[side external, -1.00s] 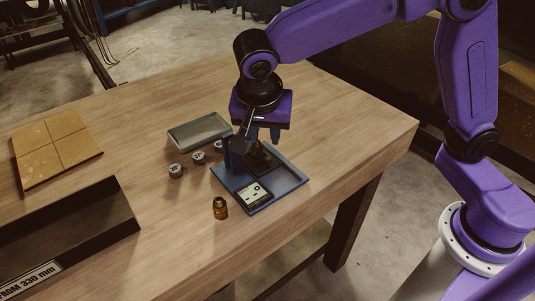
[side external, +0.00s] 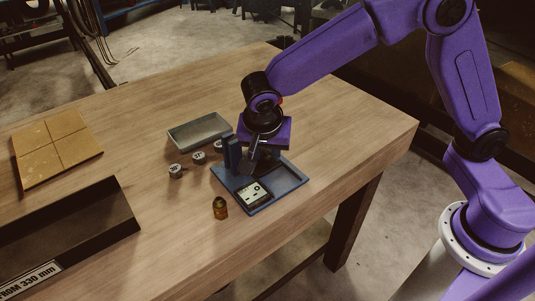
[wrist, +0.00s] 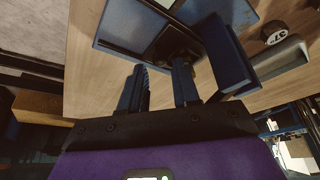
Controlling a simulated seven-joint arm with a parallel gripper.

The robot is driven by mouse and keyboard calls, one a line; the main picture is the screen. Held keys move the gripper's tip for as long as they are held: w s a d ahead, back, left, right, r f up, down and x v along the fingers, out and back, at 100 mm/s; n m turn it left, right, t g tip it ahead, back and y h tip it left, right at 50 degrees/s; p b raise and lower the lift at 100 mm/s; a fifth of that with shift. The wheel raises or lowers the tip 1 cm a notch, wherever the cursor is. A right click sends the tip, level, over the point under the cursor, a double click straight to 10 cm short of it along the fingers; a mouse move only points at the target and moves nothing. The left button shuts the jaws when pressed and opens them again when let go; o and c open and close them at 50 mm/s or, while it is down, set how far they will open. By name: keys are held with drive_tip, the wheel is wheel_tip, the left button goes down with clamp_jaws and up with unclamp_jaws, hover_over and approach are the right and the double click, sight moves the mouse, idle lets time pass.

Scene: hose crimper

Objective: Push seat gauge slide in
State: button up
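The seat gauge is a blue base plate (side external: 288,181) with a small display (side external: 253,194) at its front and a blue upright block (side external: 232,152) on its left. The upright block also shows in the wrist view (wrist: 228,55), to the right of my fingers. A dark part (wrist: 175,42), perhaps the gauge slide, lies just beyond my fingertips. My gripper (wrist: 159,66) has its two fingers apart with a gap between them and nothing visibly held. In the side view it is low over the back of the base plate, and its fingertips are mostly hidden. Contact with the slide cannot be told.
A brass fitting (side external: 220,208) stands in front of the gauge. Several small marked grey cylinders, one nearest (side external: 176,171), stand left of it, before a grey tray (side external: 199,132). A dark bin (side external: 75,235) and a tan tile (side external: 57,148) lie farther left. The table's right side is clear.

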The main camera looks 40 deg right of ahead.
drive_tip(key=shift+x, duration=1.25)
clamp_jaws()
